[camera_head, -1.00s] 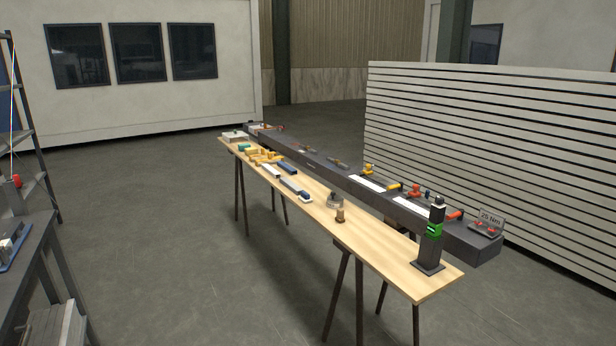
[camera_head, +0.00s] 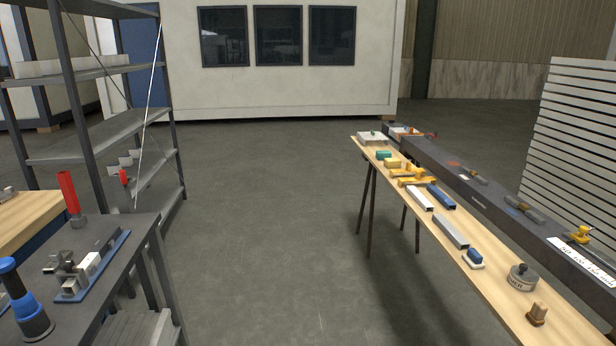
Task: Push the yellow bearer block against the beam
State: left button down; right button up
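A long dark beam (camera_head: 470,192) runs along the right side of a light wooden table (camera_head: 487,282). On the table's far half, a small yellow block (camera_head: 392,163) lies beside a teal block (camera_head: 383,155). A larger yellow piece with several parts (camera_head: 413,178) lies just nearer. I cannot tell which of these yellow things is the bearer block, or whether any touches the beam. Neither of my grippers is in view.
White, blue and grey bars, a round weight (camera_head: 522,277) and a small brown block (camera_head: 537,313) lie on the table. A dark bench (camera_head: 120,262) and shelving (camera_head: 100,140) stand at the left. Open grey floor (camera_head: 270,220) lies between.

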aim_at(395, 163)
jog(key=i, duration=0.75)
jog(key=i+j+z, duration=0.1)
jog(key=i, duration=0.7)
jog(key=i+j, duration=0.2)
jog(key=i, duration=0.55)
jog(key=l+z, duration=0.05)
